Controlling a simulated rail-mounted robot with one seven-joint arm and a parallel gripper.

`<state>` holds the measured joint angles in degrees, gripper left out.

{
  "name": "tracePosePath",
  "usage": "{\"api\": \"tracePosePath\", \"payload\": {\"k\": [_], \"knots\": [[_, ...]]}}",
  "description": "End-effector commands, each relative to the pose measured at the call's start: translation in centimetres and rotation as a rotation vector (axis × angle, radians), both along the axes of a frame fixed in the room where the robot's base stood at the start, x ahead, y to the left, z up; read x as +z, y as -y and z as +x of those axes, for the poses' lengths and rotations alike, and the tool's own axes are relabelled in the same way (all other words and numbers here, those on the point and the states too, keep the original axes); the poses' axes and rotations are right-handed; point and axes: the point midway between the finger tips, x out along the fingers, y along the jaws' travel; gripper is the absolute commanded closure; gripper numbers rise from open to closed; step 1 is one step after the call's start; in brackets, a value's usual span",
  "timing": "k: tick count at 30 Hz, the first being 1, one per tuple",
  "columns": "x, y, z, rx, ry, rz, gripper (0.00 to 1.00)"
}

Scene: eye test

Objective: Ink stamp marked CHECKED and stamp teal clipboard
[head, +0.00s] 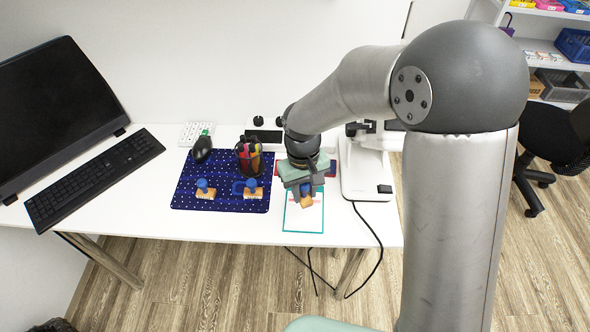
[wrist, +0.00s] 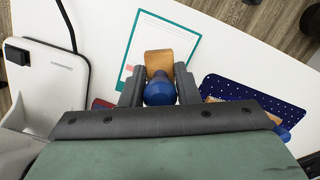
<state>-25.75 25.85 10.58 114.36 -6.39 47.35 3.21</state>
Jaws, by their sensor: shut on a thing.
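My gripper (head: 305,187) is shut on a stamp (head: 307,201) with a blue knob and a wooden base. In the wrist view the blue knob (wrist: 160,91) sits between my two fingers (wrist: 160,96), with the wooden base beyond it. The teal clipboard (head: 286,216) lies on the table below and holds white paper; it also shows in the wrist view (wrist: 168,21). The held stamp overlaps the clipboard in both views; I cannot tell if it touches. Two other stamps, a left one (head: 203,190) and a right one (head: 251,190), stand on a blue mat. No stamp's marking is readable.
The dotted blue mat (head: 224,202) also carries a pen cup (head: 249,158) and a mouse (head: 202,149). A white device (head: 366,182) stands close right of the clipboard. A red object (wrist: 103,103) is partly hidden by my gripper. A keyboard (head: 95,177) and monitor (head: 58,110) are at left.

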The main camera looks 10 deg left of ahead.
Motion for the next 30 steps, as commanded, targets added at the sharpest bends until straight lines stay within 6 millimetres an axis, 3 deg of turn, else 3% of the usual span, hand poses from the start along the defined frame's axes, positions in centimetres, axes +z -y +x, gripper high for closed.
{"api": "tracePosePath", "payload": {"k": [8,21,30], "knots": [[-1.6,0.3,-0.1,-0.001,0.000,0.000,0.86],[-5.9,0.3,-0.1,-0.001,0.000,0.000,0.86],[-6.4,0.3,-0.1,-0.001,0.000,0.000,0.86]]}}
